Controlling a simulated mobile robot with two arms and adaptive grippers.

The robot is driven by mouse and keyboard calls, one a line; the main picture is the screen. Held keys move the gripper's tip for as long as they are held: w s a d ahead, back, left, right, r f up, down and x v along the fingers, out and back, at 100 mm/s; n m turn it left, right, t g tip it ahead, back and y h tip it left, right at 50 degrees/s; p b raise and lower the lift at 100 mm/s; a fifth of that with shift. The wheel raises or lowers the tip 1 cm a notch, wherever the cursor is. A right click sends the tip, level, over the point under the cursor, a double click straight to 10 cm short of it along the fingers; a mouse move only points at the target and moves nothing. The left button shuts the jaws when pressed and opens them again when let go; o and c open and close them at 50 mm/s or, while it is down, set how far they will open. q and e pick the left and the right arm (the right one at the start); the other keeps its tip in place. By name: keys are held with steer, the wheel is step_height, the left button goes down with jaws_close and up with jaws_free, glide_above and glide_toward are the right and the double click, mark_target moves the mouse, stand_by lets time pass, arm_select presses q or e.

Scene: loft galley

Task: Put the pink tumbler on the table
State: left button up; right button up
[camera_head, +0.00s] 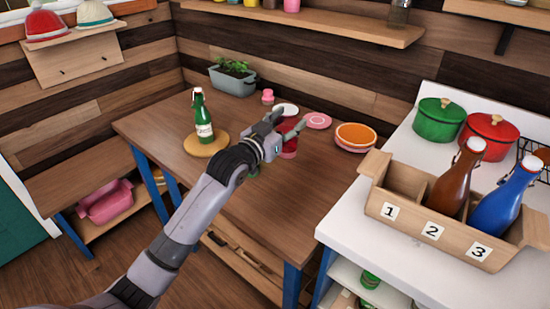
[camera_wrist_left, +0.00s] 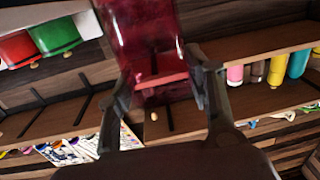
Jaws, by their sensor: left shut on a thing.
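My left gripper (camera_head: 286,124) reaches over the wooden table (camera_head: 300,190) and is shut on the pink tumbler (camera_head: 289,148). In the wrist view the tumbler (camera_wrist_left: 146,40) is deep pink and see-through, held between the two fingers of the left gripper (camera_wrist_left: 163,88). In the head view the fingers hide part of the tumbler, and I cannot tell whether its base touches the table. My right gripper is not in view.
A green bottle (camera_head: 201,118) stands on a round board (camera_head: 190,146) at the table's left. The table's front is mostly clear.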

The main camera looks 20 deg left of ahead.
arm_select(q)
step_height(320, 180, down, 15)
steer(key=b, duration=0.1)
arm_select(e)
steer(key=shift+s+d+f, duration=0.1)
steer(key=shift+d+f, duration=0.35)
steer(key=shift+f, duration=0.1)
arm_select(q)
steer(key=o, duration=1.3)
steer(key=shift+f, duration=0.1)
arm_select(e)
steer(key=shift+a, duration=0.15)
arm_select(q)
steer(key=shift+s, duration=0.1)
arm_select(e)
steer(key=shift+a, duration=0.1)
arm_select(q)
steer(key=v, duration=1.1)
steer(key=shift+s+a, duration=0.1)
steer(key=shift+s, duration=0.3)
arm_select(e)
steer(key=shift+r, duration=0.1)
